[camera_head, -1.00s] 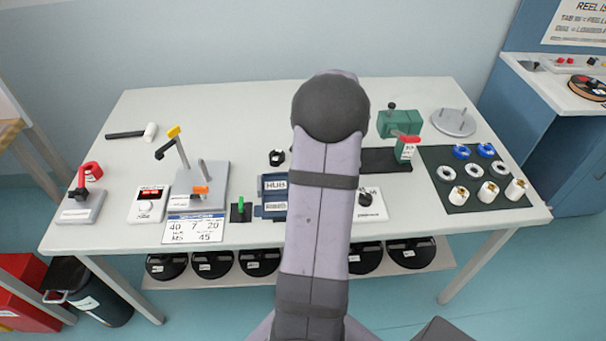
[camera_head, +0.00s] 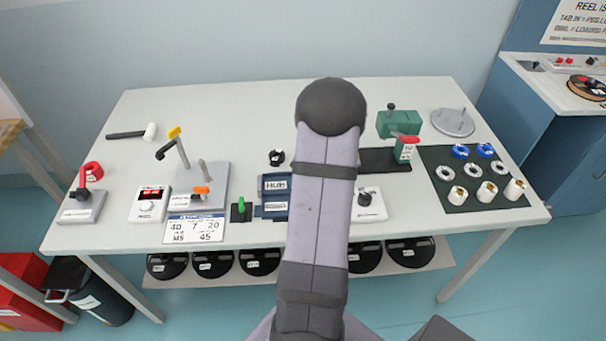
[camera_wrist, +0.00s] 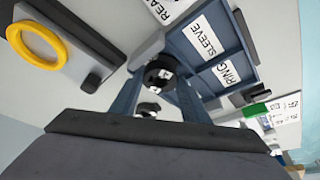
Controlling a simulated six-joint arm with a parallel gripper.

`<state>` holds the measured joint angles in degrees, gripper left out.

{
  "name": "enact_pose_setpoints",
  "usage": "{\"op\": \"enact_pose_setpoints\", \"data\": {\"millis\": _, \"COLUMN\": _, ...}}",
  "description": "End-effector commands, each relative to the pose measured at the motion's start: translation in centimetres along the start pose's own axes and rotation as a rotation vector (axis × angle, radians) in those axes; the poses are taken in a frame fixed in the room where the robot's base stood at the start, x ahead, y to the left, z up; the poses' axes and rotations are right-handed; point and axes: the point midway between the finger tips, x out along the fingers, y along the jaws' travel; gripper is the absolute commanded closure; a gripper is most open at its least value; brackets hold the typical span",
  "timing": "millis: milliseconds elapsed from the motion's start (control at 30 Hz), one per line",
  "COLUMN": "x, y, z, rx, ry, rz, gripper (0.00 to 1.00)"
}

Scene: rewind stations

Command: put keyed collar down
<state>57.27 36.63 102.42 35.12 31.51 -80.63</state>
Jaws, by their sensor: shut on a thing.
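In the wrist view, my gripper (camera_wrist: 157,85) is shut on the keyed collar (camera_wrist: 158,74), a small black round piece with pale marks, between its two blue-grey fingers. Another small dark round piece with a pale mark (camera_wrist: 148,108) shows lower between the fingers; I cannot tell what it rests on. The blue sorting tray (camera_wrist: 193,48), with labels such as SLEEVE and RING, lies just beyond the collar. In the head view my arm hides the gripper. A black ring-like piece (camera_head: 276,157) shows behind the tray there; I cannot tell whether it is the held collar.
A grey stand with a yellow-tipped lever (camera_head: 176,140) is left on the table (camera_head: 110,175). A green-and-red device (camera_head: 398,125) and a dark mat (camera_head: 450,160) with white and blue rings are right. A yellow ring (camera_wrist: 38,45) shows in the wrist view. Bare table lies behind the tray.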

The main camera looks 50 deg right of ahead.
Motion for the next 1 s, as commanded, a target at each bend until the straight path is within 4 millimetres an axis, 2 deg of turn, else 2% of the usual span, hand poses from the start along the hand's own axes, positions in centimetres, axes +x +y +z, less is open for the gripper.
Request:
{"op": "enact_pose_setpoints", "data": {"millis": 133, "x": 0.3, "y": 0.0, "z": 0.1, "rx": 0.0, "ry": 0.001, "rz": 0.001, "gripper": 0.83}}
{"op": "enact_pose_setpoints", "data": {"millis": 167, "x": 0.2, "y": 0.0, "z": 0.1, "rx": 0.0, "ry": 0.0, "rz": 0.0, "gripper": 0.51}}
{"op": "enact_pose_setpoints", "data": {"millis": 633, "x": -0.5, "y": 0.1, "z": -0.1, "rx": -0.001, "ry": 0.001, "rz": 0.001, "gripper": 0.51}}
{"op": "enact_pose_setpoints", "data": {"millis": 767, "x": -2.1, "y": 0.1, "z": -0.1, "rx": -0.001, "ry": 0.003, "rz": 0.003, "gripper": 0.51}}
{"op": "enact_pose_setpoints", "data": {"millis": 1000, "x": -6.4, "y": 0.1, "z": 0.0, "rx": -0.001, "ry": 0.003, "rz": 0.004, "gripper": 0.51}}
